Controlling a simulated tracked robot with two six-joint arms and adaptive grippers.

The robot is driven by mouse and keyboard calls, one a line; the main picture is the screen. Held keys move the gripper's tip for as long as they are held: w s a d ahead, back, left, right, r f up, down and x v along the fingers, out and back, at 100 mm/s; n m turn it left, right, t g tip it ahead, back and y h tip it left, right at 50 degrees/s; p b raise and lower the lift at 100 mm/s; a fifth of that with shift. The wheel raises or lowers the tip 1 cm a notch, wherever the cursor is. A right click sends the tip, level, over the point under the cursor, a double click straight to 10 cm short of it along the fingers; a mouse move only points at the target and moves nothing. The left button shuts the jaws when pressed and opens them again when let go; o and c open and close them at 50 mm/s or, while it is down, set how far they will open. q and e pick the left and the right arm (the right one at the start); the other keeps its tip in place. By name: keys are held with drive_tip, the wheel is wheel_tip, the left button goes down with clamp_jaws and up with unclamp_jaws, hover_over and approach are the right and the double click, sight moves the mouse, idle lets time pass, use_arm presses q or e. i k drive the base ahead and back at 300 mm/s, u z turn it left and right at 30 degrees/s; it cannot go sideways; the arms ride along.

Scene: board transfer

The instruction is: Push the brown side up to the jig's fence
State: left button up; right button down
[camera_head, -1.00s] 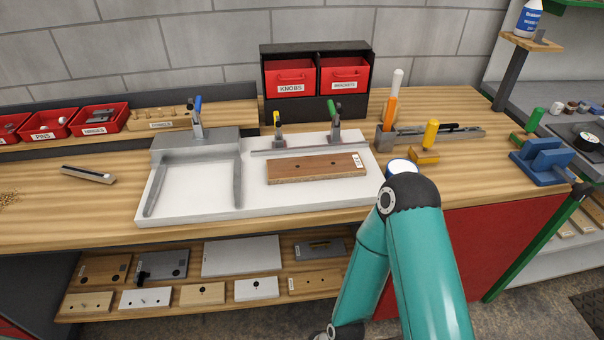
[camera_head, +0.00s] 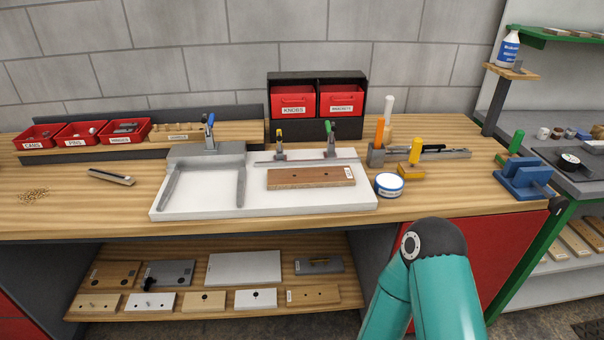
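The brown side (camera_head: 310,177), a flat board with small dark holes and a white label at its right end, lies on the right half of the white jig (camera_head: 200,207). The jig's fence (camera_head: 308,160) is a grey bar behind the board. A narrow strip of white shows between board and fence, so they look apart. Two toggle clamps, one yellow-tipped (camera_head: 279,145) and one green-tipped (camera_head: 330,140), stand at the fence. A teal arm of mine rises from the bottom right, below the bench edge. Neither gripper shows.
A blue-and-white tin (camera_head: 389,185) stands just right of the jig. A tool holder (camera_head: 376,156) and a yellow-handled tool (camera_head: 413,155) are behind it. Red bins (camera_head: 81,134) line the back left. Boards lie on the lower shelf (camera_head: 220,312). The bench left of the jig is mostly clear.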

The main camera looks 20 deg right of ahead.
sight(304, 177)
drive_tip(key=z, duration=0.1)
drive_tip(key=i, duration=0.95)
drive_tip(key=u, duration=0.2)
drive_tip(key=k, duration=0.9)
drive_tip(key=z, duration=0.15)
drive_tip(key=i, duration=0.8)
